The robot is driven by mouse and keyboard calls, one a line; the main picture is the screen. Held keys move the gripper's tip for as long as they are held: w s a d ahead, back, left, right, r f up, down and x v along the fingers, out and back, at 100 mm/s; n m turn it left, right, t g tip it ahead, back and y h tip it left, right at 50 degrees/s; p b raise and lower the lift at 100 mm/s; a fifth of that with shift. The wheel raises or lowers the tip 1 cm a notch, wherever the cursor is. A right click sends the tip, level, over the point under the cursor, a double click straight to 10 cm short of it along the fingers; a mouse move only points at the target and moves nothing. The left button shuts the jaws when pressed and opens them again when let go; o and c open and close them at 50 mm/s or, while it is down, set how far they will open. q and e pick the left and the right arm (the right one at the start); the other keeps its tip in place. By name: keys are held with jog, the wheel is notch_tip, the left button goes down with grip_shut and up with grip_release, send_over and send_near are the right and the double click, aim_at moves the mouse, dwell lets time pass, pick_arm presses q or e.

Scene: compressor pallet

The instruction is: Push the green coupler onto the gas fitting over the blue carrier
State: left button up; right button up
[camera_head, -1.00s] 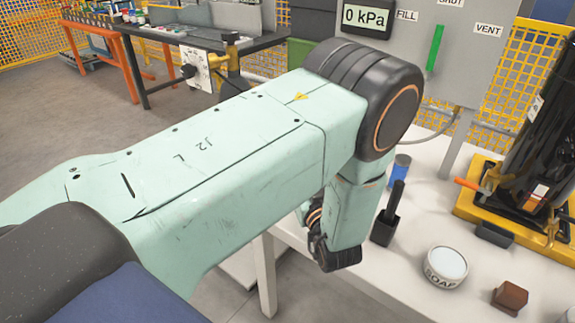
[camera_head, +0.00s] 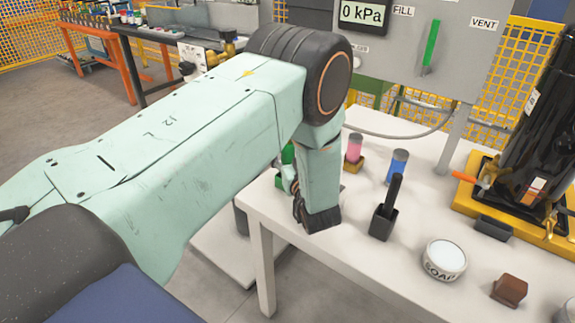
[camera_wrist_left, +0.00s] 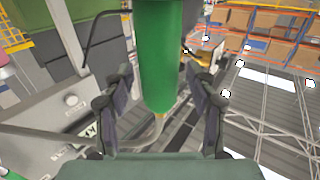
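A green cylinder (camera_wrist_left: 160,60), probably the coupler, fills the middle of the left wrist view. Green also shows at the head view's table edge (camera_head: 288,154), mostly hidden by my left arm. My left gripper (camera_wrist_left: 160,85) is open, one finger on each side of the green cylinder, with gaps visible on both sides. A blue cylinder (camera_head: 397,165), possibly the blue carrier, stands on the white table. I cannot make out a gas fitting over it. My right gripper is not in view.
A pink cylinder (camera_head: 354,148) on a yellow base stands near the blue one. A black holder (camera_head: 384,223), a soap tin (camera_head: 445,260) and a brown block (camera_head: 510,290) stand on the white table (camera_head: 345,255). The panel (camera_head: 440,65) reads 0 kPa.

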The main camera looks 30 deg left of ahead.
pick_arm(q)
jog(key=shift+d, duration=0.1)
jog(key=shift+c, duration=1.4)
jog(key=shift+s+r, duration=0.1)
jog(key=shift+s, duration=0.05)
jog(key=c, duration=0.3)
grip_shut()
